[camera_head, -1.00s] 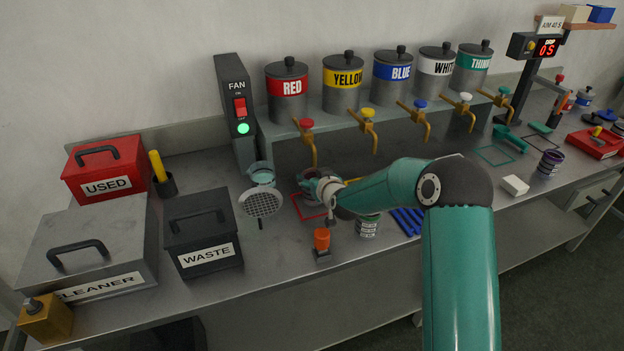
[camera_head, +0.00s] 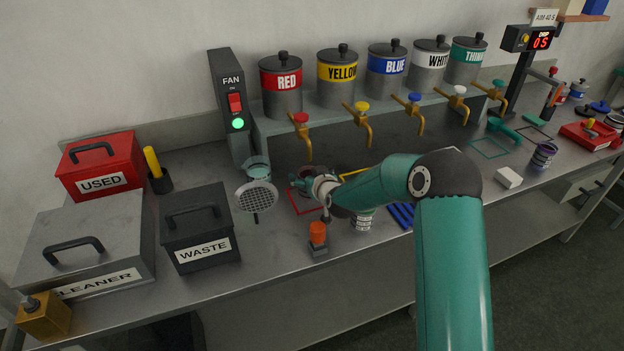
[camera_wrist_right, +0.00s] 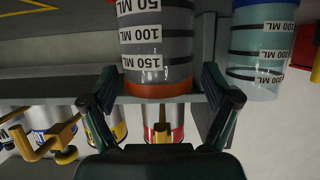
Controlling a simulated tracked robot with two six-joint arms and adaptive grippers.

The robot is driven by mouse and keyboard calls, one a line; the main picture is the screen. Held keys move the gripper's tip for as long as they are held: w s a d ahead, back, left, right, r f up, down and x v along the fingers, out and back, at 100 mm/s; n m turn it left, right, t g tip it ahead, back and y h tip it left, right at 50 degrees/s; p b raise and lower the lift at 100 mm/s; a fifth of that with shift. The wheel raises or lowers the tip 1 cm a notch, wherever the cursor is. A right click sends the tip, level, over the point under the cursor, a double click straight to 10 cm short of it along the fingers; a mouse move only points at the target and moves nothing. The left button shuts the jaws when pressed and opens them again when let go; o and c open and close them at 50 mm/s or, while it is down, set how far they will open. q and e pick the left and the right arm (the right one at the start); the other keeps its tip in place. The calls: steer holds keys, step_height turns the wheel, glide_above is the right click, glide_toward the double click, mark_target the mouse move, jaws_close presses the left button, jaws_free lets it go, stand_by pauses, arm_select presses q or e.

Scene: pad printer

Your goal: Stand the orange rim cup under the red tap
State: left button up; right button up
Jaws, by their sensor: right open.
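The orange rim cup (camera_wrist_right: 158,50) stands upright, showing upside down in the right wrist view, with its orange rim near the gripper. It is grey with white ML labels. My right gripper (camera_wrist_right: 160,105) is open, its fingers on either side of the rim with gaps. In the head view, my right gripper (camera_head: 305,184) is low on the bench below the red tap (camera_head: 302,132) and hides most of the cup. A red square outline (camera_head: 302,208) shows partly beside the gripper; I cannot tell how the cup's base sits against it. My left gripper is out of view.
An orange-topped block (camera_head: 318,235) and a striped cup (camera_head: 362,221) stand in front. The tap shelf (camera_head: 262,127) is behind.

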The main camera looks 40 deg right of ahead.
arm_select(q)
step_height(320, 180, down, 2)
steer(key=shift+b, duration=0.95)
arm_select(e)
steer(key=v, duration=1.2)
steer(key=shift+f, duration=0.1)
